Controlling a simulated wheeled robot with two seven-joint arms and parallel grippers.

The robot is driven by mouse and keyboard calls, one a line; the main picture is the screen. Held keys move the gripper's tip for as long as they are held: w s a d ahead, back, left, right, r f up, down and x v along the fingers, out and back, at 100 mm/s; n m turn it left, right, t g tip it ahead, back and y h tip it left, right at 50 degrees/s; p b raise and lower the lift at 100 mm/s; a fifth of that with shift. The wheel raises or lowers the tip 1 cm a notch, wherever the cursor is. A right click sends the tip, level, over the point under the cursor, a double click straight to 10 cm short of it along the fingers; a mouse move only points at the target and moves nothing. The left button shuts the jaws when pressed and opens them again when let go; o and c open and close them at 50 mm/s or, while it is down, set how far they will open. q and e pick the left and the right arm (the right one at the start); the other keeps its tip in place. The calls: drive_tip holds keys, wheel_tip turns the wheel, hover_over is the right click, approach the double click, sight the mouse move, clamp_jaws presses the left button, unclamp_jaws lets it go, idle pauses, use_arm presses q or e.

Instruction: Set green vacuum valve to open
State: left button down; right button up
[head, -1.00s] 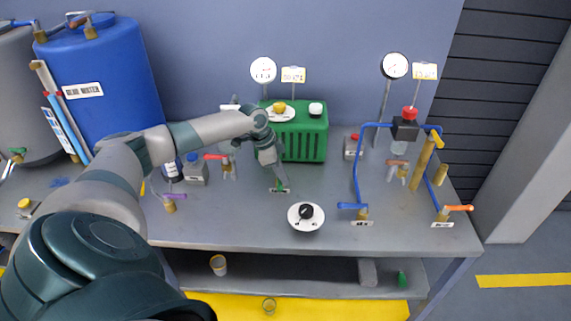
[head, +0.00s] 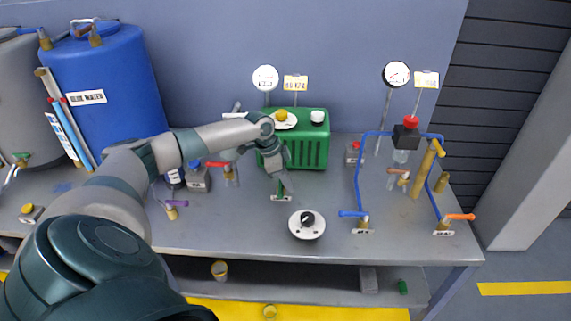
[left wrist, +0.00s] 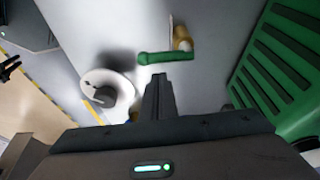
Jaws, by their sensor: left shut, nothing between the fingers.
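The green vacuum valve (head: 280,187) stands on the bench in front of the green pump, partly hidden by my left gripper in the head view. In the left wrist view its green lever (left wrist: 165,57) lies crosswise, with its brass body (left wrist: 182,38) at the right end. My left gripper (head: 288,186) points down beside the valve. Its fingers (left wrist: 158,82) are shut and empty, with their tips just short of the lever in the wrist view. I cannot tell whether they touch it. My right gripper is in neither view.
The green pump (head: 308,153) stands close behind the valve. A white dial with a black knob (head: 307,224) is in front of it. Blue piping (head: 359,180) with a blue-handled valve (head: 353,214) stands to the right. A red-handled valve (head: 217,164) is to the left.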

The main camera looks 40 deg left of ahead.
use_arm(q)
wheel_tip(320, 180, up, 10)
drive_tip(key=b, duration=0.3)
drive_tip(key=shift+s+a, duration=0.3)
drive_tip(key=shift+a, duration=0.05)
idle(0.4)
drive_tip(key=shift+f, duration=0.1)
